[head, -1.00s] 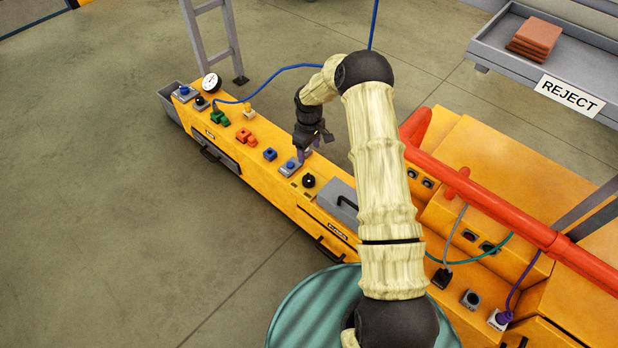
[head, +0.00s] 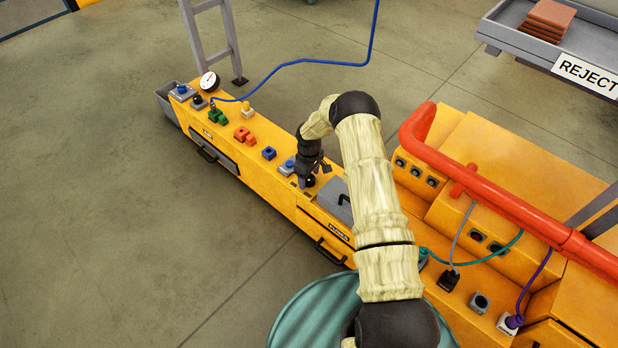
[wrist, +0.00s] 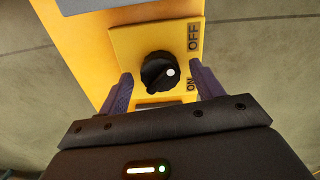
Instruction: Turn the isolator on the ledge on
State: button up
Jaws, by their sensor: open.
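A blue button box (head: 287,167) sits close left of the knob, and a grey lidded box (head: 335,200) with a handle close right. Orange (head: 243,134) and green (head: 218,116) fittings, a gauge (head: 209,82) and a blue hose (head: 300,62) lie farther left. A red pipe (head: 500,205) runs at right.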

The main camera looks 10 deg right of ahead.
jog(key=c, duration=1)
jog(key=m+p, duration=0.1)
jog(key=m, duration=0.3)
jog(key=shift+a+m, duration=0.1)
jog(key=shift+m, duration=0.2)
jog(key=m+p, duration=0.1)
jog(key=m, duration=0.8)
jog(key=shift+a, duration=0.1)
jog(key=shift+f+m, duration=0.1)
jog(key=shift+m, duration=2.1)
